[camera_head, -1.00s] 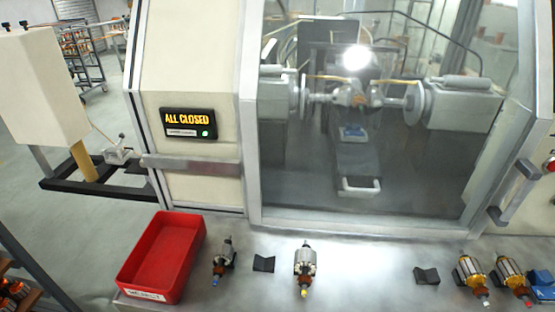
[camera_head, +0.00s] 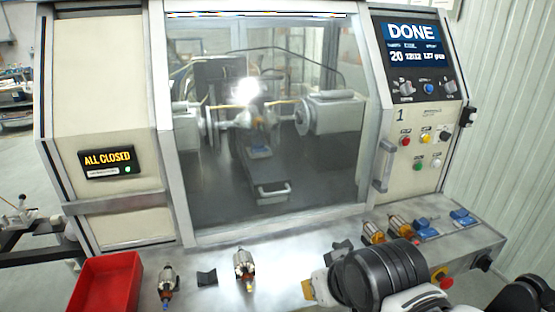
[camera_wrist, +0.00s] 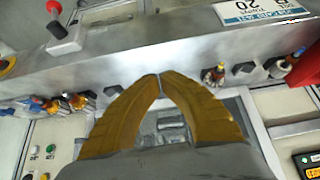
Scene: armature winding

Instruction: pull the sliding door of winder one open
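Winder one (camera_head: 97,120) stands behind the bench, with a "1" and a "DONE" screen on its right panel. Its sliding door (camera_head: 215,185), a large window in a grey frame, is closed. The "ALL CLOSED" sign (camera_head: 107,161) is lit on the left panel. The door's grey vertical handle (camera_head: 382,165) is on the right frame edge. My gripper (camera_head: 308,289) is low over the bench front, left of and well below the handle, touching nothing that I can see. In the wrist view, the yellow fingers of my gripper (camera_wrist: 160,76) meet at their tips with nothing between them.
A red bin (camera_head: 106,285) stands at the bench's left. Armatures (camera_head: 244,265) and black rests (camera_head: 207,278) sit along the bench (camera_head: 290,245). More armatures and blue holders (camera_head: 463,217) are at the right, near my arm. Buttons (camera_head: 405,140) are right of the handle.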

